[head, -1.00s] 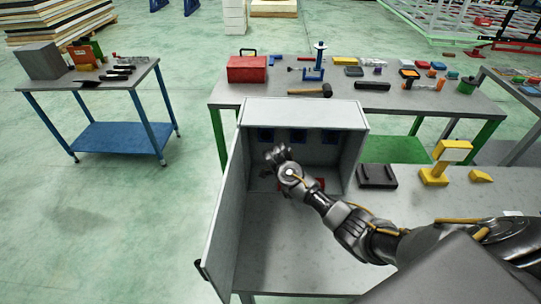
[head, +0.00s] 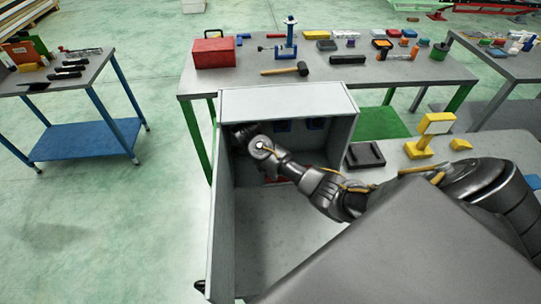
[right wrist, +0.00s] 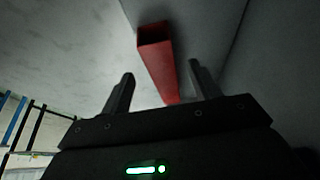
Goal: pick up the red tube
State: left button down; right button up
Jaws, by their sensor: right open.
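The red tube (right wrist: 162,62) is a square-ended hollow bar in the right wrist view, close to a grey cabinet wall. It runs from its open end down between the two fingers of my right gripper (right wrist: 161,70). The fingers are open, one on each side of the tube, with gaps visible. In the head view my right gripper (head: 240,134) is inside the open grey cabinet (head: 290,99), at its left side. A small red patch (head: 276,180) shows below my arm there; most of it is hidden. My left gripper is not in view.
A black block (head: 365,155) and a yellow stand (head: 420,149) are right of the cabinet. Behind it a table holds a red toolbox (head: 214,52) and a hammer (head: 286,70).

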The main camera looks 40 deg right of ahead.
jog(key=s+d, duration=0.1)
jog(key=d, duration=0.1)
jog(key=s+d, duration=0.2)
jog(key=d, duration=0.1)
jog(key=s+d, duration=0.1)
jog(key=d, duration=0.2)
jog(key=shift+s+f, duration=0.1)
jog(key=shift+s, duration=0.1)
jog(key=d, duration=0.1)
jog(key=s+d+p, duration=0.1)
jog(key=shift+s+d+r, duration=0.2)
jog(key=shift+s+d, duration=0.1)
jog(key=shift+d, duration=0.05)
jog(key=p+x, duration=0.1)
jog(key=x, duration=0.2)
jog(key=shift+f, duration=0.35)
jog(key=shift+d+f, duration=0.25)
jog(key=shift+f, duration=0.45)
jog(key=c, duration=1.3)
